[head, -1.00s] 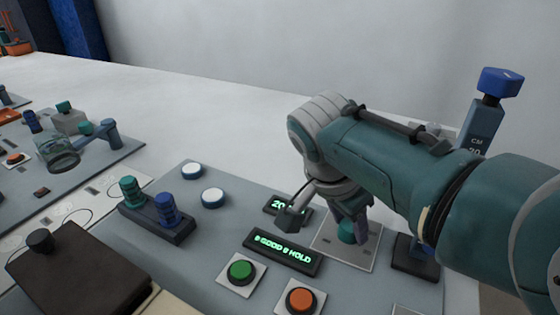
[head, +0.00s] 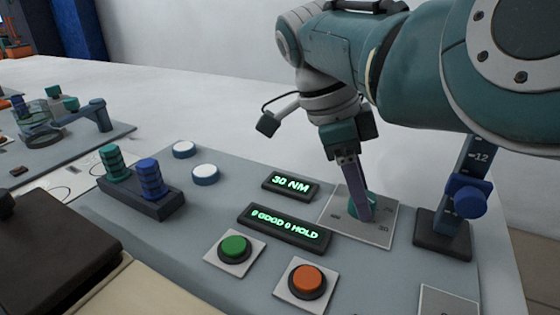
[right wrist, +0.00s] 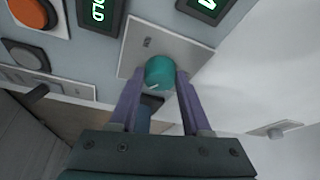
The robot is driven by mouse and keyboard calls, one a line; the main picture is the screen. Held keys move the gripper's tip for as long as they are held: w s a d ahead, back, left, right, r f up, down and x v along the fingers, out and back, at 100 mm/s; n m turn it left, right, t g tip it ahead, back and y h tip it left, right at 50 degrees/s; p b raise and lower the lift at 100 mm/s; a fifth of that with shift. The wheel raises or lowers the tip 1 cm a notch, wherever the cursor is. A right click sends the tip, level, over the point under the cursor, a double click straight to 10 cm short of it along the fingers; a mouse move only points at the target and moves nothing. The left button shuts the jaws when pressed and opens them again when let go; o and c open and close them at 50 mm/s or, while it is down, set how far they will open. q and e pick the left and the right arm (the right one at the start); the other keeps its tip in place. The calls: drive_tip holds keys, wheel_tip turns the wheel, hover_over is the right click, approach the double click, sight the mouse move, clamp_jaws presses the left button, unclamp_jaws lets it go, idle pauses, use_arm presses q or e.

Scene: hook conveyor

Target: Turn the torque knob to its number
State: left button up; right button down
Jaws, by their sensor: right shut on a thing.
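The torque knob (right wrist: 160,72) is a round teal knob with a short white mark, on a square grey plate (right wrist: 138,56) in the right wrist view. In the head view the knob (head: 371,201) is partly hidden by a finger. My right gripper (right wrist: 157,88) is shut on the knob, with one purple finger on each side. It also shows in the head view (head: 362,212), pointing down at the plate. A small display (head: 290,185) beside the plate reads 30 NM in green. My left gripper is out of view.
A second display (head: 286,229) reads 0 GOOD 0 HOLD. Green (head: 234,247) and orange (head: 307,280) buttons sit in front. A post with a blue knob (head: 468,197) stands right of the plate. A rack (head: 140,197) holds teal and blue ribbed pegs at the left.

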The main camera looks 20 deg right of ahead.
drive_tip(key=shift+m, duration=0.4)
drive_tip(key=shift+c, duration=1.8)
unclamp_jaws()
drive_tip(key=v, duration=1)
drive_tip(key=shift+b, duration=0.3)
